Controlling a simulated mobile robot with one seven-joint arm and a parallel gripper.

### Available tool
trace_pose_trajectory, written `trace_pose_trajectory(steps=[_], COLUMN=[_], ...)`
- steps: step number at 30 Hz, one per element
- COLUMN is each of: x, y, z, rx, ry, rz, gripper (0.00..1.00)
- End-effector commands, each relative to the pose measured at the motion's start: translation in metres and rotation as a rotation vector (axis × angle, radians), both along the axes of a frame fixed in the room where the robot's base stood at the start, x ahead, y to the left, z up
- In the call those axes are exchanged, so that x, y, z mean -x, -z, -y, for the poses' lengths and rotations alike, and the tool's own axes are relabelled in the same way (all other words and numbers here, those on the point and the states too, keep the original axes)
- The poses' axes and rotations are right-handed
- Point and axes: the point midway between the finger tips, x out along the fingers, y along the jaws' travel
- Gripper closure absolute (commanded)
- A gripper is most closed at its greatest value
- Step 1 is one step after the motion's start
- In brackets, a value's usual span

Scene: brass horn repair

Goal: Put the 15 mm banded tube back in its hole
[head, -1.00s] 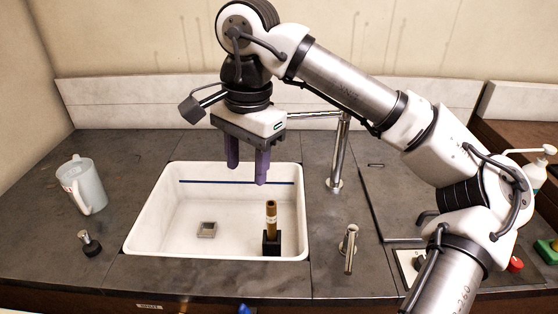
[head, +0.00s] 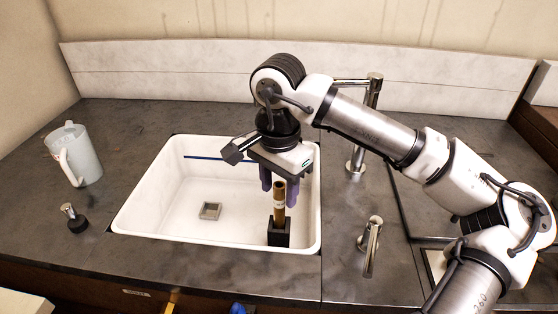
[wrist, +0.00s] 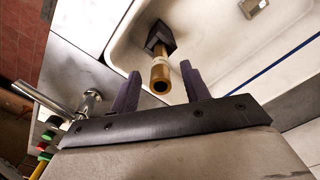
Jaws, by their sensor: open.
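The brass banded tube (head: 279,203), with a pale band round it, stands upright in a small black block (head: 279,238) on the sink floor, near the front right. My gripper (head: 282,190) is open, with its two purple fingers pointing down at the height of the tube's top. In the wrist view the tube's open end (wrist: 160,85) shows in the gap between the fingers, and the black block (wrist: 160,37) is beyond it. The fingers appear apart from the tube. I cannot tell how deep the block's hole holds the tube.
The white sink (head: 150,225) has a blue line on its back wall and a square drain (head: 210,211). A faucet (head: 372,120) and a lever (head: 370,245) stand to the right. A pitcher (head: 80,160) and a stopper (head: 74,220) sit on the left counter.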

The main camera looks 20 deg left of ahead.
Motion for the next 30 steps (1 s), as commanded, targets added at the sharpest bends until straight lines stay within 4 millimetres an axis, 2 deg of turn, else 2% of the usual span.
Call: trace_pose_trajectory(steps=[3, 9, 21, 30], x=[0.0, 0.0, 0.0, 0.0], y=[0.02, 0.043, 0.05, 0.05], z=[0.0, 0.0, 0.0, 0.0], rx=[0.0, -0.002, -0.001, -0.001], ry=[0.0, 0.001, 0.001, 0.001], rz=[-0.003, -0.002, -0.001, 0.0], gripper=[0.54, 0.54, 0.54, 0.93])
